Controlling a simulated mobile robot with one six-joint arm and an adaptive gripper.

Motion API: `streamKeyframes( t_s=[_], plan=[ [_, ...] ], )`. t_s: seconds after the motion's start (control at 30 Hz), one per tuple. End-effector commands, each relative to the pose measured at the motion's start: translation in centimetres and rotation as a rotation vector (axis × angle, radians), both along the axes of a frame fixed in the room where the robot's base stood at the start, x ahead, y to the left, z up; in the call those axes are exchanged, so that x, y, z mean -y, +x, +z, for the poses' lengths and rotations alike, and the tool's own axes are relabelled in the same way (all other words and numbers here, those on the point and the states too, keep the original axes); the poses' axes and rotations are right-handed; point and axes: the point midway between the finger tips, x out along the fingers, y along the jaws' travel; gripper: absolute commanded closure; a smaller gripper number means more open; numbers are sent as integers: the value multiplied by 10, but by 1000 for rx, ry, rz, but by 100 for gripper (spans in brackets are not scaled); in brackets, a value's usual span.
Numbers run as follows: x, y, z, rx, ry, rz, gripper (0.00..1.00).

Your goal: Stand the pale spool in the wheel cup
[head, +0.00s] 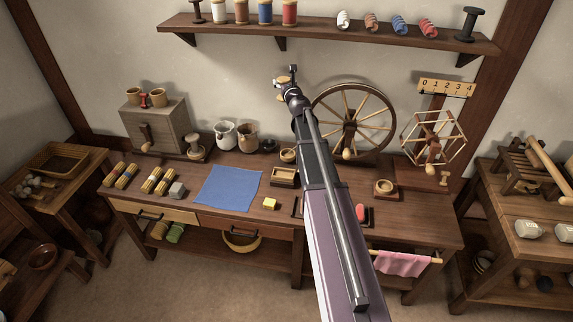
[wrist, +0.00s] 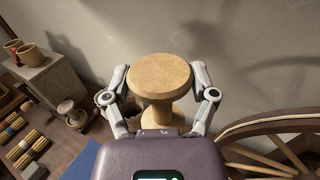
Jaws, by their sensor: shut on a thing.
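My gripper (head: 289,78) is raised high in front of the wall, left of the spinning wheel (head: 352,122). It is shut on the pale spool (wrist: 160,78), which shows in the wrist view between the two fingers with its round flange toward the camera. In the head view the spool (head: 282,84) is small and partly hidden. A small round wooden cup (head: 288,155) stands on the bench left of the wheel. Another round wooden cup (head: 385,187) stands on the bench right of my arm. I cannot tell which one is the wheel cup.
My arm hides part of the bench middle. A shelf (head: 330,34) with spools and yarn hangs above. A skein winder (head: 433,137) stands right of the wheel.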

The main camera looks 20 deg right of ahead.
Motion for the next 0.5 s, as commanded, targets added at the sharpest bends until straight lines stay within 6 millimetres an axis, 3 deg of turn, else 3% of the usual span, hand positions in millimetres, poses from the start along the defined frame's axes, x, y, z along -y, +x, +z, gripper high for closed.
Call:
streamKeyframes(
  t_s=[0.03,0.5],
  plan=[
    [-4,-4,-18,0,0,0,74],
    [-28,-28,-97,0,1,1,74]
  ],
)
